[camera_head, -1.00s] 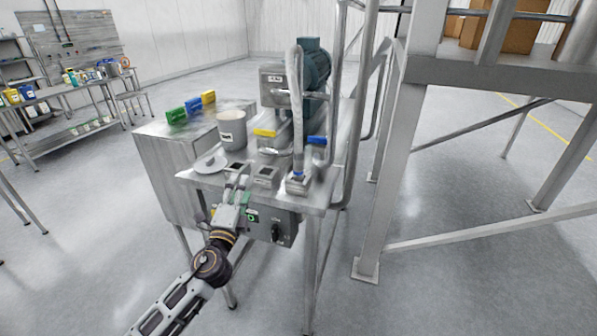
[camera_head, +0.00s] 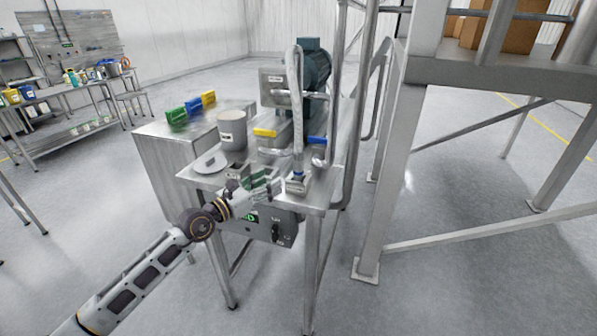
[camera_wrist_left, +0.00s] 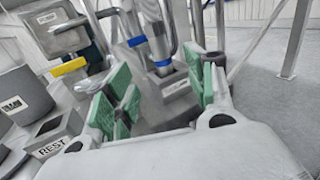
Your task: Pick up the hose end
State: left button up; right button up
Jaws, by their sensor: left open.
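A pale hose (camera_head: 297,120) hangs down in front of the machine. Its lower end, with a blue band (camera_head: 298,172), stands in a small metal block (camera_head: 297,184) near the table's front right corner. My left gripper (camera_head: 266,186) is open and empty just left of that block, at about its height. In the left wrist view, its green-padded fingers (camera_wrist_left: 163,88) are spread, and the hose end (camera_wrist_left: 161,64) shows beyond and between them, apart from the pads. My right gripper does not show.
The metal table (camera_head: 318,198) carries a grey pot (camera_head: 232,130), a flat pale disc (camera_head: 210,162) and the machine with its teal motor (camera_head: 316,65). A block labelled REST (camera_wrist_left: 52,147) lies left of the gripper. A vertical pipe (camera_head: 353,130) stands right of the table.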

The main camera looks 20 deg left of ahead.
aim_at(295, 167)
pick_arm(q)
jog(key=shift+w+a+f, duration=0.1)
jog(key=shift+f, duration=0.05)
dwell(0.3)
jog(key=shift+w, duration=0.1)
jog(key=shift+p+x, duration=0.85)
jog(key=shift+x, duration=3.4)
